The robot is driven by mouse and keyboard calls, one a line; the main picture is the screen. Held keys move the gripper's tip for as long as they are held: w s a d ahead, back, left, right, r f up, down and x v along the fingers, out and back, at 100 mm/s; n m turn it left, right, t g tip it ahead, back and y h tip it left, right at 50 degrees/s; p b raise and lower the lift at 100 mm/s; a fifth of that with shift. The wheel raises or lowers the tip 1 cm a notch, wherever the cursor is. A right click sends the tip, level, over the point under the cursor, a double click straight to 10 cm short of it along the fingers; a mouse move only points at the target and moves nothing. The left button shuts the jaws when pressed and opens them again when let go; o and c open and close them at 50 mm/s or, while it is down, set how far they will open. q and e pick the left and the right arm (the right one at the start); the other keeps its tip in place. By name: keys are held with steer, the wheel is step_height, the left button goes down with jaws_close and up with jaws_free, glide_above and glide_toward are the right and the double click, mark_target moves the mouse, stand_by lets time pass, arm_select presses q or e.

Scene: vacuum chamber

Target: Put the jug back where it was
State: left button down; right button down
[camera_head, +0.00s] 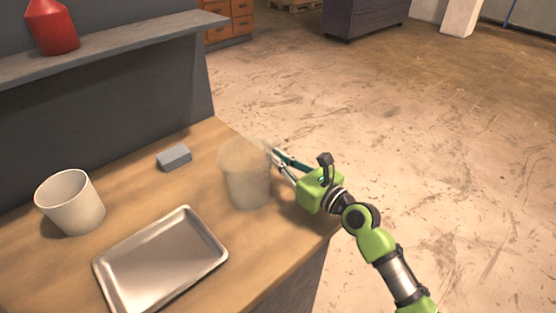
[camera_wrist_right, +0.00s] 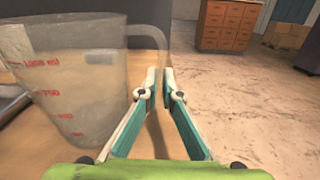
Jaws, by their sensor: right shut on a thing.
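The jug (camera_head: 247,178) is translucent and upright over the right end of the wooden table. I cannot tell for sure whether its base touches the wood. In the right wrist view the jug (camera_wrist_right: 75,85) fills the left side, with red volume marks and its handle towards my fingers. My right gripper (camera_head: 274,155) is at the jug's right side, shut on its handle; its fingertips (camera_wrist_right: 166,82) also show in the right wrist view. My left gripper is not in view.
A metal tray (camera_head: 160,258) lies left of the jug on the table (camera_head: 125,170). A red bottle (camera_head: 51,27) is on the raised shelf (camera_head: 120,43). The table's right edge is close to the jug.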

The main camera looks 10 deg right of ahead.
steer(key=shift+r, duration=0.15)
steer(key=shift+a, duration=0.1)
steer(key=c, duration=2.2)
jaws_free()
steer(key=shift+c, duration=0.2)
steer(key=v, duration=1)
steer(key=shift+s+d, duration=0.2)
steer(key=shift+d, duration=0.05)
steer(key=shift+v, duration=0.75)
